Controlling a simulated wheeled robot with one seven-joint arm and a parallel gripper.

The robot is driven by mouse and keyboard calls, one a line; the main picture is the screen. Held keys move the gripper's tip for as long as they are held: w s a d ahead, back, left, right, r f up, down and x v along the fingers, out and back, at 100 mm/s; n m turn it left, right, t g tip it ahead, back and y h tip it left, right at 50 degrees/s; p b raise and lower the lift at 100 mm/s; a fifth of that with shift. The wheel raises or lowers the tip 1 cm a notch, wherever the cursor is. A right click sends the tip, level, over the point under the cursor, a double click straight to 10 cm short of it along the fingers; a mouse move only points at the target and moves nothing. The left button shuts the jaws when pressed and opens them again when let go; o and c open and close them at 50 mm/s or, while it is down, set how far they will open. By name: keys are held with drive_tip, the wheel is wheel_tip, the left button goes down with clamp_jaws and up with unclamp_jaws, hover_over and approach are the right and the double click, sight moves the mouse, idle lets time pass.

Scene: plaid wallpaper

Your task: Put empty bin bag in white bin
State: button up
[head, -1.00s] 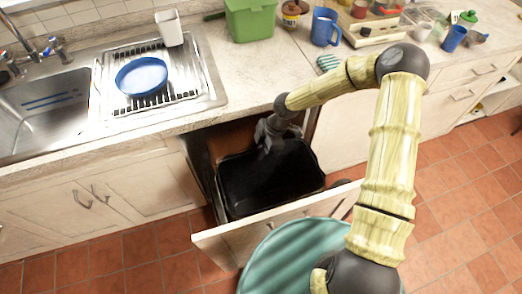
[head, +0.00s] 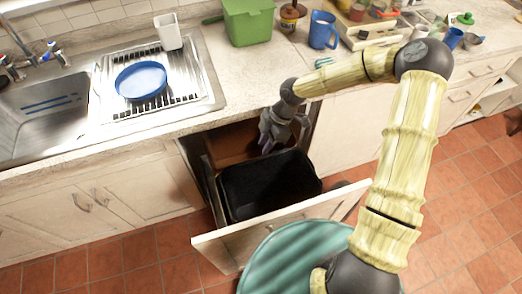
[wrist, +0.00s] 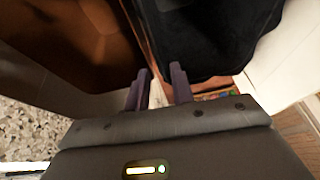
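A black, open-topped bin or bag-lined container (head: 268,188) sits in the pulled-out cream drawer; I cannot tell bag from bin. Its dark side also shows in the wrist view (wrist: 215,35). My gripper (head: 264,148) is above the back edge of the drawer, just behind the black container's far rim. In the wrist view my gripper (wrist: 160,73) has its two purple fingers apart with nothing between them. No bin that is plainly white shows inside the drawer. A small white container (head: 167,31) stands by the drainer.
The drawer front (head: 280,222) sticks out into the room. A brown panel (head: 232,142) lies behind the black container. The red tiled floor at right is clear.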

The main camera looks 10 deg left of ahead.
drive_tip(key=v, duration=0.6)
drive_tip(key=shift+r, duration=0.4)
drive_tip(key=shift+w+d, duration=0.1)
drive_tip(key=s+d+r+m+t+h, duration=0.2)
drive_tip(key=s+d+r+m, duration=0.3)
drive_tip(key=d+m, duration=0.4)
drive_tip(key=s+d+r+m+t+h, duration=0.2)
drive_tip(key=s+d+r+m, duration=0.3)
drive_tip(key=m, duration=0.9)
drive_tip(key=s+d+t, duration=0.1)
drive_tip(key=s+d, duration=0.1)
drive_tip(key=d, duration=0.1)
drive_tip(key=shift+s+d+r, duration=0.25)
drive_tip(key=shift+s+d, duration=0.15)
drive_tip(key=shift+w, duration=0.1)
